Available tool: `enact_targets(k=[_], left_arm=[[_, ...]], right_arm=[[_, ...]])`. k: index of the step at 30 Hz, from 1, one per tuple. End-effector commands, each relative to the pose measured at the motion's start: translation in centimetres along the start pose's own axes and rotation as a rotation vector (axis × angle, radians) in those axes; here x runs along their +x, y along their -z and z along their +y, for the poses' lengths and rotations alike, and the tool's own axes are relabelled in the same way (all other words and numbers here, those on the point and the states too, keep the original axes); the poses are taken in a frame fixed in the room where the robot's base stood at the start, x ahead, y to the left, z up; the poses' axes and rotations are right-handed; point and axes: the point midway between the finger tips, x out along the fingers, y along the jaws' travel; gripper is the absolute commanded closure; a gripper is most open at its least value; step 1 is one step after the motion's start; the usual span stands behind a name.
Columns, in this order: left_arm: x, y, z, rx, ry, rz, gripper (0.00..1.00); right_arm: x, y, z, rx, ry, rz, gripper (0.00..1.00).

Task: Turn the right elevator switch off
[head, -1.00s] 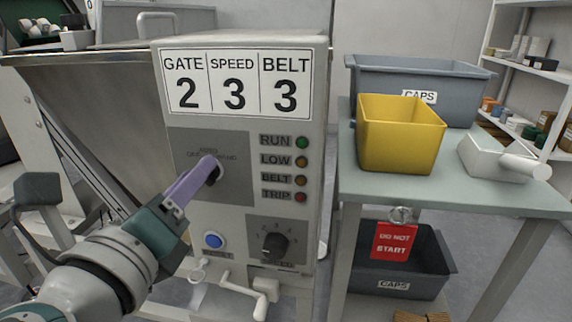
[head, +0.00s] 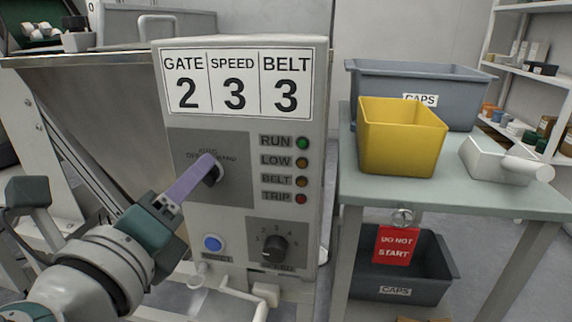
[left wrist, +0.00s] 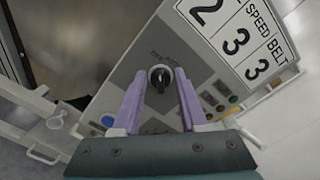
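The elevator control panel (head: 235,215) carries a black rotary selector switch (head: 215,174) on a grey plate, with faint AUTO, OFF and HAND lettering. My left gripper (head: 207,165) is at this switch, its purple fingers partly covering it. In the left wrist view, the switch knob (left wrist: 161,78) sits between the two fingertips (left wrist: 160,74), with a gap on each side. The gripper is open and does not clamp it. The knob's pointer looks roughly upright in that view; its exact setting is hard to read. My right gripper is out of view.
A blue button (head: 213,243) and a black speed dial (head: 273,247) are below the switch. Indicator lamps (head: 302,162) are to its right. A table (head: 470,200) holds a yellow bin (head: 400,140), with a red DO NOT START tag (head: 396,245) hanging below.

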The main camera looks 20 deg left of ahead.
Motion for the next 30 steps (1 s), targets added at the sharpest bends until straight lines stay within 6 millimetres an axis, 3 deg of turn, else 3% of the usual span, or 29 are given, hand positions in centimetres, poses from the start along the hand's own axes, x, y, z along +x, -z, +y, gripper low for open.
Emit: enact_targets(k=[8,21,30], left_arm=[[-1.0,0.1,0.1,0.002,-0.001,0.002,0.57],[-8.7,0.2,0.2,0.003,-0.002,0.003,0.57],[-10.0,0.0,0.0,0.000,0.000,0.000,0.57]], right_arm=[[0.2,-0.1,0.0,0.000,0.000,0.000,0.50],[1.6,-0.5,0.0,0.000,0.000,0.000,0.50],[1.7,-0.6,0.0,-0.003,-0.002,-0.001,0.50]])
